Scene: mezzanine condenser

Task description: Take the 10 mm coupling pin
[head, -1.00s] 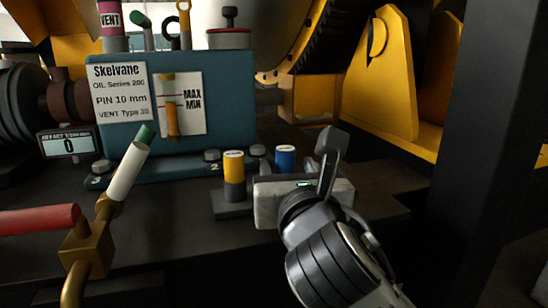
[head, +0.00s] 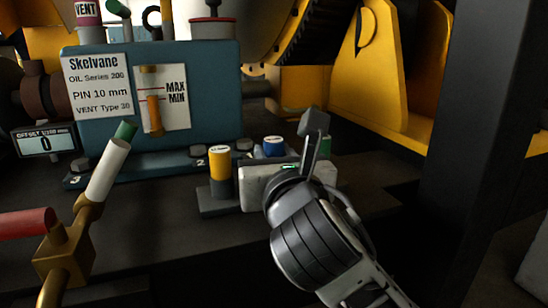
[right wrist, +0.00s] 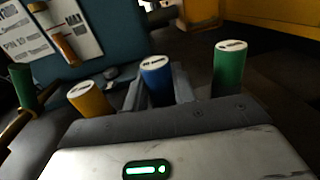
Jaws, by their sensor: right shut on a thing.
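Three capped pins stand in a row: a yellow pin (head: 220,168), a blue pin (head: 273,146) and a green pin (head: 325,145). The right wrist view shows the yellow (right wrist: 88,99), blue (right wrist: 157,78) and green (right wrist: 228,68) caps from closer up. The print on the caps is too small to read. My right gripper (right wrist: 160,98) is shut on the blue pin, one finger on each side of it. Its pale body hides the lower part of the blue and green pins in the head view. My left gripper is not in view.
A blue housing (head: 215,95) carries a sign (head: 97,86) reading "PIN 10 mm". A brass valve with a white, green-tipped lever (head: 107,170) and red handle (head: 25,224) stands front left. A dark post (head: 460,150) and yellow guards (head: 385,70) are at right.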

